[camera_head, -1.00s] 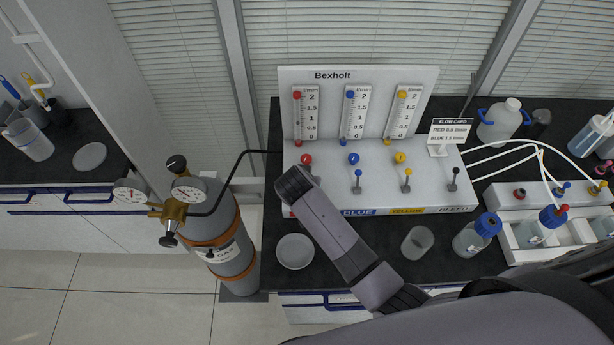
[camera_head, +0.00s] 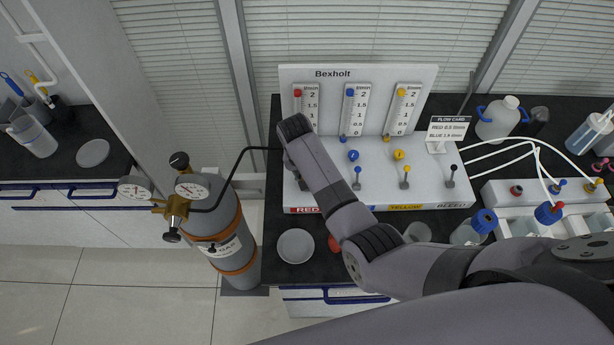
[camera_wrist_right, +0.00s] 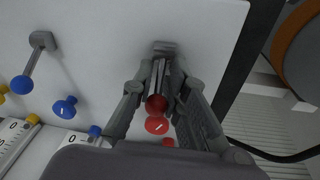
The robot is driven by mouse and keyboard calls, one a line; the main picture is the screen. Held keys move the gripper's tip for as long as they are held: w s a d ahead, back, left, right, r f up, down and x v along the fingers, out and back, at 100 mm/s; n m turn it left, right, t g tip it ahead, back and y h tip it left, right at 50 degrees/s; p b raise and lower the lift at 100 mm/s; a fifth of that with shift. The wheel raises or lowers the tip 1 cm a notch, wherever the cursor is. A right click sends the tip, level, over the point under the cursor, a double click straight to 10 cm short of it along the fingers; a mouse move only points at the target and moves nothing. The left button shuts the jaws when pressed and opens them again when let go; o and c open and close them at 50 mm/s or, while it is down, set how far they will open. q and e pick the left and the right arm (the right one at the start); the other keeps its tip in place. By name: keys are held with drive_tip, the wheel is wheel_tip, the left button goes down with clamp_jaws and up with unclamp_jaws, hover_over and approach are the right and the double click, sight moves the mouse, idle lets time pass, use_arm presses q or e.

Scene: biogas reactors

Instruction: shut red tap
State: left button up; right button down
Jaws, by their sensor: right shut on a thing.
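The red tap (camera_wrist_right: 156,104) shows in the right wrist view as a lever with a red ball end, rising from a grey base on the white panel. My right gripper (camera_wrist_right: 163,78) has its fingers shut on this lever, one on each side, with the red ball between them. In the head view my right arm covers the tap and the gripper. The RED label (camera_head: 306,209) shows at the panel's front edge. The red float (camera_head: 297,92) is at the top of its flow tube, near 2. My left gripper is not in view.
The blue tap (camera_head: 357,171) and yellow tap (camera_head: 406,170) stand to the right, with a bleed lever (camera_head: 450,170) beyond. A red numbered knob (camera_wrist_right: 157,126) sits close to the gripper. A gas cylinder (camera_head: 228,235) stands left of the bench. A white dish (camera_head: 295,246) lies in front.

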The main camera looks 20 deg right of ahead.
drive_tip(key=shift+w+r, duration=0.1)
drive_tip(key=c, duration=1.8)
unclamp_jaws()
drive_tip(key=shift+d, duration=0.1)
drive_tip(key=r, duration=0.4)
drive_tip(key=a+r, duration=0.1)
drive_tip(key=r, duration=0.2)
drive_tip(key=s+r, duration=0.1)
drive_tip(key=r, duration=0.3)
drive_tip(key=shift+a+r, duration=0.3)
drive_tip(key=shift+a, duration=0.1)
